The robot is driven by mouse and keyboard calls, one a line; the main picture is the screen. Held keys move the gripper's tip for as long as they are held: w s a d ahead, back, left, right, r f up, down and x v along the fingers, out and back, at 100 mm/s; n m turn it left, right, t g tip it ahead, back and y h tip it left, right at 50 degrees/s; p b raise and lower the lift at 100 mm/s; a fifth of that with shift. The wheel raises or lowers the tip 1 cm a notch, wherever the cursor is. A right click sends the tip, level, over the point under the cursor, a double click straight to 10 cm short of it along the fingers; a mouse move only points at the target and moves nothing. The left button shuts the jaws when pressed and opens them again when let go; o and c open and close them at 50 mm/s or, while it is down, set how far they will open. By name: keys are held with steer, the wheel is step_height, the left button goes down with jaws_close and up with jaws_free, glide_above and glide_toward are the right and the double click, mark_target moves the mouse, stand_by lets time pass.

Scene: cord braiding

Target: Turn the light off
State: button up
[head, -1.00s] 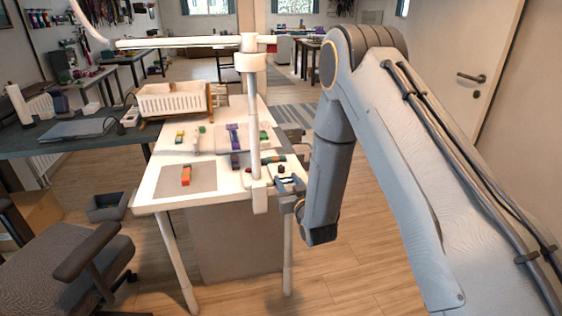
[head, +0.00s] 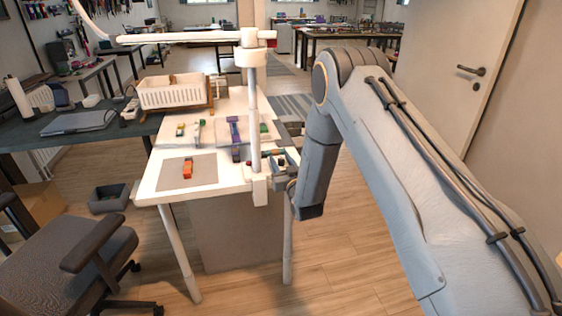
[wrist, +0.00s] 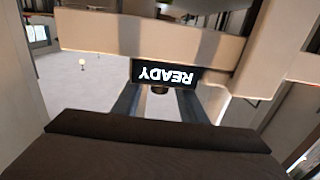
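A white lamp stands at the table's near right corner, with an upright post (head: 254,115) and a long horizontal bar (head: 180,38) on top. The bar looks bright white; I cannot tell for sure whether it is lit. My gripper (head: 280,181) is at the clamp end of the post, mostly hidden behind my wrist in the head view.
The white table (head: 228,178) holds a grey mat (head: 172,183), colored cord pieces and a white basket (head: 172,94). An office chair (head: 70,255) stands at front left. A door (head: 450,40) is at the right. The floor in front is clear.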

jaws_close()
steer(key=shift+d+n+y+b, duration=0.1)
steer(key=shift+n+y+b, duration=0.2)
steer(key=shift+y, duration=0.2)
steer(key=shift+w+n+g+y+b, duration=0.1)
steer(key=shift+n+g+y+b, duration=0.75)
steer(key=shift+y, duration=0.35)
steer(key=n+g+y+b, duration=0.2)
steer(key=n+y, duration=0.1)
steer(key=shift+f, duration=0.15)
steer(key=n+g+y+b, duration=0.4)
steer(key=g+b, duration=0.1)
steer(key=g, duration=0.1)
steer(key=shift+n+g+y+b, duration=0.5)
steer(key=shift+n+g+b, duration=0.15)
steer(key=shift+g+b, duration=0.2)
steer(key=shift+r, duration=0.25)
